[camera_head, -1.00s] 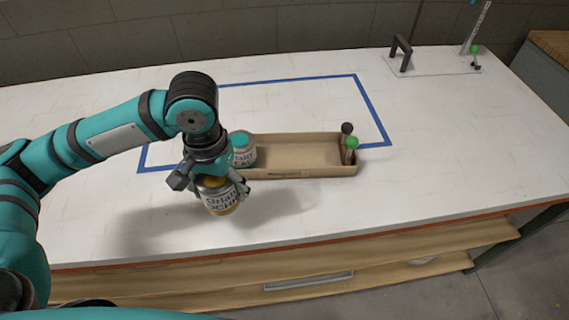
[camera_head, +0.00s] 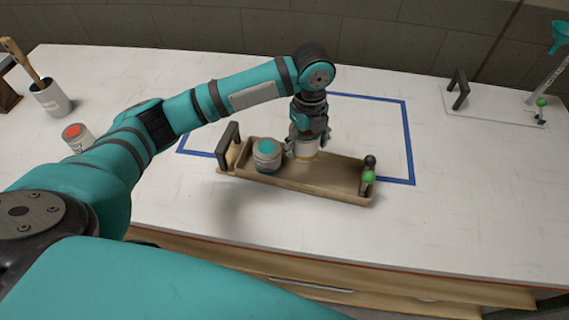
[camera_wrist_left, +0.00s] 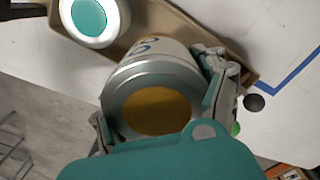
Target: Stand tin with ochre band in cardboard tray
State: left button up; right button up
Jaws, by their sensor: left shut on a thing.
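The tin with ochre band (camera_head: 306,153) is held upright in my left gripper (camera_head: 307,140), whose fingers close around its sides. In the left wrist view its ochre round end (camera_wrist_left: 157,111) shows between the fingers. The cardboard tray (camera_head: 322,181) is a long brown box with a dark handle at its left end. The held tin is over or inside the tray, right of a teal-topped tin (camera_head: 267,156) standing in it; I cannot tell whether its base touches the floor. My right gripper is not in view.
Two knobs, one black and one green (camera_head: 369,177), stand at the tray's right end. A red-topped tin (camera_head: 76,137) and a white pot with a brush (camera_head: 50,98) stand at the left.

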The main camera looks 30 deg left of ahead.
aim_at(302, 175)
pick_arm(q)
jog(key=shift+f+m+p, duration=0.3)
jog(key=shift+f, duration=0.6)
notch_tip(302, 175, down, 4)
jog(key=shift+w+p, duration=0.1)
jog(key=shift+p, duration=0.25)
jog(key=shift+f, duration=0.65)
notch_tip(302, 175, down, 2)
jog(key=shift+f+p, duration=0.15)
jog(key=shift+p, duration=0.2)
jog(key=shift+f, duration=0.35)
jog(key=o, duration=1.2)
jog(key=shift+c, duration=0.2)
jog(key=shift+o, duration=0.2)
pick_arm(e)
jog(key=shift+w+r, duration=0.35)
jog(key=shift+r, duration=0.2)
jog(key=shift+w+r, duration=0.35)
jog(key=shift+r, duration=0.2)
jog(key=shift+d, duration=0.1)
